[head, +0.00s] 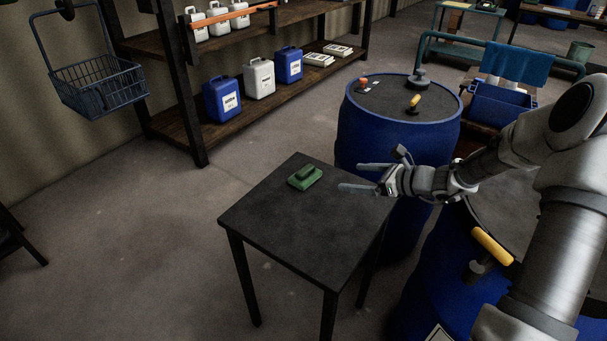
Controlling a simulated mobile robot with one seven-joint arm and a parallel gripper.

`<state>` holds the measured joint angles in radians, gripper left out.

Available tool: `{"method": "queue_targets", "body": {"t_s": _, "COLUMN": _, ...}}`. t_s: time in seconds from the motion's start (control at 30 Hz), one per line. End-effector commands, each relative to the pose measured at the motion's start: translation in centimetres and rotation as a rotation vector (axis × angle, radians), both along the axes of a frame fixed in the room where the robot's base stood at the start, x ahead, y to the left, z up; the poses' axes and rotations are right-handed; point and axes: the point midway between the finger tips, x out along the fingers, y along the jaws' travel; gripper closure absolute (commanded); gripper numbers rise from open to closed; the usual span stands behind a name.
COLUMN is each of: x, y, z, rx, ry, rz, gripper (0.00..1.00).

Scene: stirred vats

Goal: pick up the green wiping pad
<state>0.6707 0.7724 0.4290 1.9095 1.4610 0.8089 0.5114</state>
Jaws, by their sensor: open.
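The green wiping pad (305,177) lies on the dark square table (294,240), near its back edge, with a raised darker green part on top. My gripper (352,177) is to the right of the pad, over the table's right side. Its two fingers point left toward the pad and are spread apart, with nothing between them. A clear gap shows between the fingertips and the pad. The gripper's exact height above the tabletop is hard to tell.
A blue vat (397,140) stands behind the table, and another blue vat (420,290) stands to the right, below my arm. A shelf (270,95) with jugs is at the back. A wire basket (100,85) hangs at left.

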Motion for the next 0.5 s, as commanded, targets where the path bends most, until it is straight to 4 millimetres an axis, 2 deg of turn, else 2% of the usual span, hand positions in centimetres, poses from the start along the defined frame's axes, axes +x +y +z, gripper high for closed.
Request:
{"method": "queue_targets", "body": {"t_s": 0.17, "x": 1.1, "y": -0.1, "z": -1.2, "rx": 0.056, "ry": 0.028, "rz": -0.049, "gripper": 0.00}}
{"method": "queue_targets", "body": {"t_s": 0.5, "x": 5.1, "y": 5.0, "z": -4.0, "rx": 0.056, "ry": 0.028, "rz": -0.048, "gripper": 0.00}}
